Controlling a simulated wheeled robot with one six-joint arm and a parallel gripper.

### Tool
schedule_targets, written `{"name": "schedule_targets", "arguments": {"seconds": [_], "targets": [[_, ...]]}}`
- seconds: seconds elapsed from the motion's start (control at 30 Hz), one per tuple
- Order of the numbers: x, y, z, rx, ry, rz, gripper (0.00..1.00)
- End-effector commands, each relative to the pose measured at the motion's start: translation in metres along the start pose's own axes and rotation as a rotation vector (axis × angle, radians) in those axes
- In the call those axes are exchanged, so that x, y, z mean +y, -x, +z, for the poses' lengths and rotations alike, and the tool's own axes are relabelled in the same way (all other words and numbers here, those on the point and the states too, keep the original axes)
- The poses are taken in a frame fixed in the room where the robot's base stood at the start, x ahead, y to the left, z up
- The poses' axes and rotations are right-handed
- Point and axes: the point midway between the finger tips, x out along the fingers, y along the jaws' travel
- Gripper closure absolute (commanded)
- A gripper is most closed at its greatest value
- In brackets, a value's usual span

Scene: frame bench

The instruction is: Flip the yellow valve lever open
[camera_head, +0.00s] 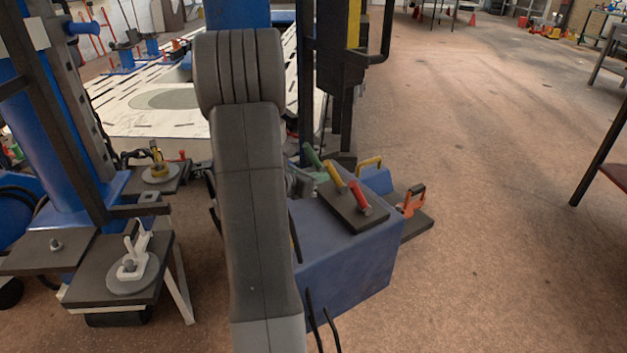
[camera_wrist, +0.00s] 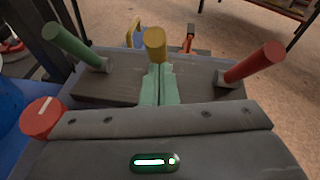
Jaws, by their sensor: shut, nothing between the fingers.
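The yellow valve lever (camera_head: 334,173) is the middle of three levers on a dark plate (camera_head: 345,212) on top of a blue box. In the wrist view the yellow lever (camera_wrist: 154,42) stands straight ahead, just beyond the fingertips. My gripper (camera_wrist: 158,68) is shut and empty, its pale green fingers pointing at the lever. The fingers hide the lever's lower part, and I cannot tell whether they touch it. The green lever (camera_wrist: 75,45) leans left and the red lever (camera_wrist: 256,62) leans right. In the head view my arm hides most of the gripper.
A red round knob (camera_wrist: 42,117) with a white mark is at the left in the wrist view. An orange clamp (camera_head: 413,198) and a yellow handle (camera_head: 368,162) are behind the blue box (camera_head: 345,260). Open floor (camera_head: 490,220) lies to the right.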

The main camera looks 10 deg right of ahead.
Motion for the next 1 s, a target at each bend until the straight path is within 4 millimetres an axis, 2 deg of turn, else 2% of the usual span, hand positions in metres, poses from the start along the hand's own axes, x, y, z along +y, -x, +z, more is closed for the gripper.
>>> {"name": "schedule_targets", "arguments": {"seconds": [0.33, 0.57, 1.0], "targets": [[0.0, 0.0, 0.001, 0.003, 0.0, 0.001, 1.0], [-0.001, -0.001, 0.009, 0.045, -0.007, 0.007, 1.0], [-0.007, -0.014, 0.035, 0.281, -0.041, 0.037, 1.0]]}}
